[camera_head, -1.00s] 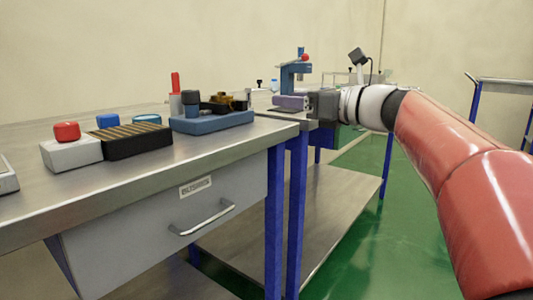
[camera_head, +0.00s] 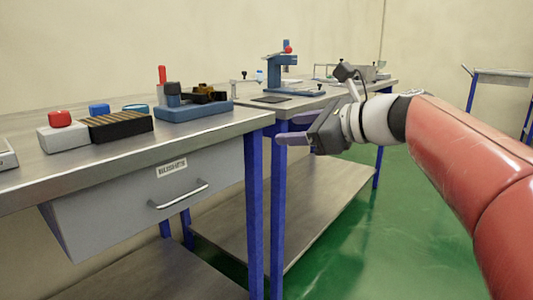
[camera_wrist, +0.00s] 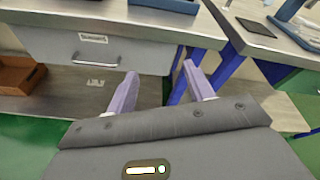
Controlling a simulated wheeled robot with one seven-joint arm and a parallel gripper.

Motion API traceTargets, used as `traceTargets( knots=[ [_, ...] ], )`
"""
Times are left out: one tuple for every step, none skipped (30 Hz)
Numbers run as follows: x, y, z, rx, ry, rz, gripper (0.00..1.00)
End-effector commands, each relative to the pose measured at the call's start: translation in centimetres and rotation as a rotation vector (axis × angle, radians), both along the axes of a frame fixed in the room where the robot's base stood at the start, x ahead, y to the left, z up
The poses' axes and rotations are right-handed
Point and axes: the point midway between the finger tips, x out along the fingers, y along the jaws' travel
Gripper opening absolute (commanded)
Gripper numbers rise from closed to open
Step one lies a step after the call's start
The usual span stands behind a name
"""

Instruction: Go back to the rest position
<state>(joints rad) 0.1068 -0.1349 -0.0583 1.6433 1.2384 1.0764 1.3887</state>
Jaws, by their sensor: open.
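My gripper (camera_head: 294,132) is in front of the gap between the two benches in the head view, held out over the floor to the right of the drawer. Its two purple fingers are apart, and nothing is between them. In the wrist view my gripper (camera_wrist: 160,80) also shows open and empty, its fingers pointing toward the benches. My red and white arm reaches in from the right.
The near bench (camera_head: 60,182) carries a red-button box (camera_head: 62,138), a black slotted block (camera_head: 118,127) and a blue fixture (camera_head: 195,110). Its drawer (camera_head: 110,215) is closed. A blue press (camera_head: 283,72) stands on the far bench. Green floor (camera_head: 345,235) is clear at right.

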Motion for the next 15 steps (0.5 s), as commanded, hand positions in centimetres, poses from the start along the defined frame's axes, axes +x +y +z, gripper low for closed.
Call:
traceTargets(
  knots=[
    [-1.1, 0.1, -0.8, -0.078, -0.025, 0.013, 0.52],
    [-1.7, 0.1, -1.5, -0.131, -0.042, 0.022, 0.52],
    [-2.5, 0.1, -2.5, -0.207, -0.066, 0.038, 0.52],
    [-3.3, 0.0, -3.3, -0.268, -0.085, 0.053, 0.52],
    [-4.0, 0.0, -4.1, -0.33, -0.105, 0.071, 0.52],
    [-5.1, -0.2, -5.3, -0.421, -0.133, 0.099, 0.52],
    [-6.0, -0.3, -6.3, -0.493, -0.157, 0.124, 0.52],
    [-7.0, -0.5, -7.3, -0.574, -0.183, 0.155, 0.52],
    [-8.6, -0.9, -8.9, -0.691, -0.221, 0.206, 0.52],
    [-9.8, -1.3, -10.2, -0.788, -0.252, 0.252, 0.52],
    [-11.2, -1.8, -11.5, -0.892, -0.287, 0.307, 0.52],
    [-13.1, -2.5, -13.4, -1.037, -0.336, 0.396, 0.52],
    [-14.5, -3.2, -14.8, -1.144, -0.373, 0.468, 0.52],
    [-15.9, -3.9, -16.2, -1.247, -0.41, 0.544, 0.52],
    [-17.5, -4.9, -17.8, -1.37, -0.454, 0.646, 0.52]
  ],
)
